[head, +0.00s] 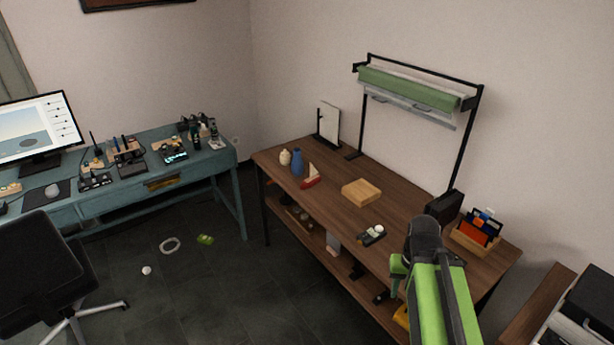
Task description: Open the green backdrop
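The green backdrop (410,88) is a roll held near the top of a black frame at the back of the brown wooden table. A pale bar with a grey handle (402,103) hangs just below the roll, and no green sheet hangs down over the table. My green and dark arm rises from the bottom right in front of the table. The small green part of my gripper (397,268) shows left of the arm's dark joint, well below and apart from the backdrop. Its fingers are too small and partly hidden to judge.
The wooden table (330,175) holds a blue vase (297,163), a cream vase (285,157), a toy sailboat (311,177), a wooden block (361,192) and a card box (476,235). A blue desk (205,165) and black chair (45,265) stand left.

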